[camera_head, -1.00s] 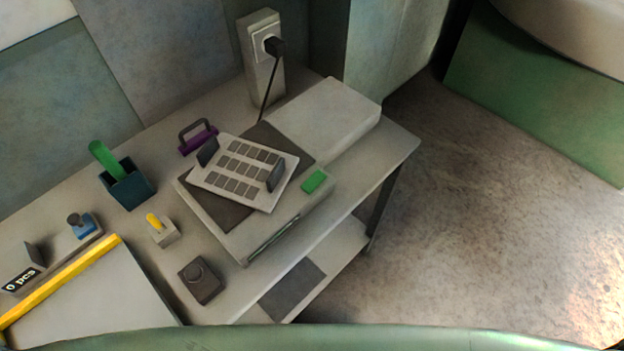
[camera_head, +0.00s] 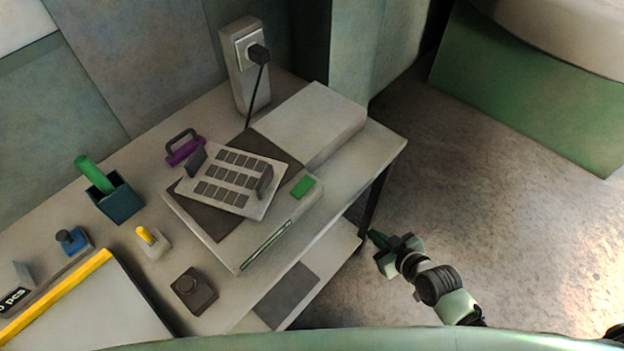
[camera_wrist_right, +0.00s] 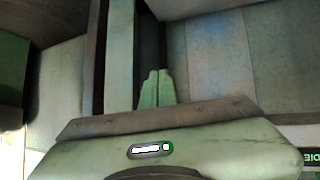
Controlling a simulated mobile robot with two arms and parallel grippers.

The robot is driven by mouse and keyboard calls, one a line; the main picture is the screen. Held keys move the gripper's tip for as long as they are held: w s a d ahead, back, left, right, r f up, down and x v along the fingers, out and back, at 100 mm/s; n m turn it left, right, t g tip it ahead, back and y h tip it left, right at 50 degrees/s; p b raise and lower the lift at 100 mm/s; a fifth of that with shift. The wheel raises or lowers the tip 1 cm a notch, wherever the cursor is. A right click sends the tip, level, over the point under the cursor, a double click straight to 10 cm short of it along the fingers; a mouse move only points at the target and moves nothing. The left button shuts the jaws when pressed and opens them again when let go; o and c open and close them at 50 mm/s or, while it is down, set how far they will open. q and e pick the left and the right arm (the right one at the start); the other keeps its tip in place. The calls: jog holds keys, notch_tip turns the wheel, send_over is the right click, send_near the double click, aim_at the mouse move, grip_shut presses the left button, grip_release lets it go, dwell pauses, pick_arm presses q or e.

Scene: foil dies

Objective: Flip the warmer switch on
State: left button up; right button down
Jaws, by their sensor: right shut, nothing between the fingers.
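The warmer (camera_head: 252,250) is a pale flat box with a dark top plate, standing on the table. A green rocker (camera_head: 303,187), which looks like its switch, sits on the top at the right front corner. I cannot tell whether it is on or off. A pale tray of dark square dies (camera_head: 238,179) with two dark handles lies on the plate. My right gripper (camera_head: 374,237) is shut and empty, beyond the table's right front edge, to the right of and apart from the rocker. Its closed fingers also show in the wrist view (camera_wrist_right: 157,88). My left gripper is out of view.
A pale block (camera_head: 312,122) stands behind the warmer. A black plug (camera_head: 259,54) sits in the wall-side socket post, its cord running to the warmer. A dark knob box (camera_head: 193,290), a yellow-handled item (camera_head: 148,236) and a blue holder (camera_head: 118,203) stand left. Open floor lies right.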

jog(key=a+r, duration=0.1)
jog(key=r, duration=0.2)
jog(key=a+r+n+y, duration=0.1)
jog(key=a+r, duration=0.1)
jog(key=r, duration=0.2)
jog(key=w+a+r+t+y, duration=0.1)
jog(key=r, duration=0.3)
jog(key=shift+a+n, duration=0.25)
jog(key=shift+n, duration=0.15)
jog(key=s+a+r+n+y, duration=0.1)
jog(key=a+r+y, duration=0.1)
jog(key=r, duration=0.4)
jog(key=s+a+r+n+y, duration=0.1)
jog(key=a+r, duration=0.2)
jog(key=r, duration=0.4)
jog(key=shift+s+a+n+y, duration=0.3)
jog(key=shift+s+a+y, duration=0.05)
jog(key=shift+s+y, duration=0.05)
jog(key=shift+f, duration=0.1)
jog(key=p, duration=0.3)
send_over(312, 190)
jog(key=s, duration=0.1)
jog(key=shift+a+f, duration=0.1)
jog(key=shift+f, duration=0.8)
jog(key=f, duration=0.3)
jog(key=shift+w+f, duration=0.3)
jog(key=shift+w, duration=0.1)
jog(key=shift+f, duration=0.45)
